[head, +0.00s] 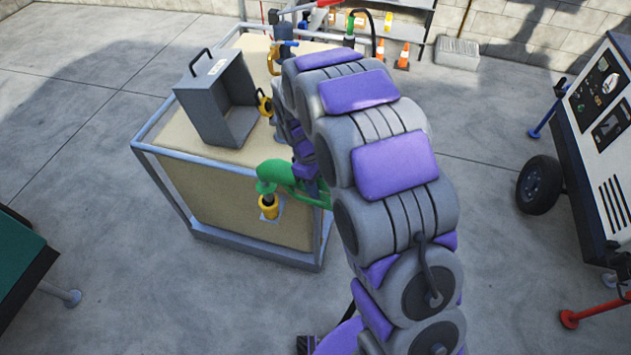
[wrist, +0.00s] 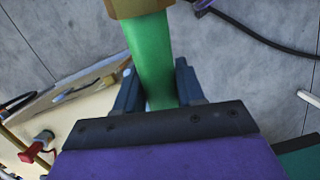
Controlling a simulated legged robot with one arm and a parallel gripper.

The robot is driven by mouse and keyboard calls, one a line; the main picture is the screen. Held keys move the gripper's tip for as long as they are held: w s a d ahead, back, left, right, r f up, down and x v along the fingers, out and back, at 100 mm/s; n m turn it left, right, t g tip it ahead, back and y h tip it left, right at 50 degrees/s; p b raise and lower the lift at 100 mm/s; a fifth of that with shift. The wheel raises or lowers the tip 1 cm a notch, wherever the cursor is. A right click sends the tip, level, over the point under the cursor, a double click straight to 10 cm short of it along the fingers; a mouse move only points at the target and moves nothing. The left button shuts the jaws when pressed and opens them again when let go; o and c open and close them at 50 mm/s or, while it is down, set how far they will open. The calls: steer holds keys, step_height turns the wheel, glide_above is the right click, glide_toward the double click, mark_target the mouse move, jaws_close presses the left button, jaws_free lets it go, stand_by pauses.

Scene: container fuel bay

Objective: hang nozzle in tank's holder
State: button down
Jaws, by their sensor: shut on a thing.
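The green nozzle (head: 279,171) is by the near side of the tan tank (head: 213,200). A yellow cup-shaped holder (head: 268,211) is mounted on that side. The nozzle's curved end and green flange appear just above the holder's mouth; I cannot tell whether they touch. My gripper (head: 312,187) is at the right end of the nozzle, partly hidden by my arm. In the wrist view, my gripper (wrist: 157,86) is shut on the green nozzle body (wrist: 152,55), between two dark fingers. A brass-coloured collar (wrist: 140,6) shows at the top edge.
A grey open box with a handle (head: 212,100) stands on the tank top, with yellow fittings (head: 264,102) beside it. A blue-grey frame (head: 172,181) edges the tank. A wheeled machine (head: 600,130) stands right, a green-topped unit (head: 18,255) left. The floor between is clear.

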mark_target(315, 204)
steer(key=shift+a+f, duration=0.2)
steer(key=shift+f, duration=1.05)
steer(key=shift+w+a+x, duration=0.1)
steer(key=shift+a+x, duration=0.1)
steer(key=shift+x, duration=0.9)
steer(key=shift+w+a+x, duration=0.1)
steer(key=shift+a+x, duration=0.05)
steer(key=shift+x, duration=0.9)
steer(key=shift+f, duration=0.1)
steer(key=c, duration=0.6)
jaws_free()
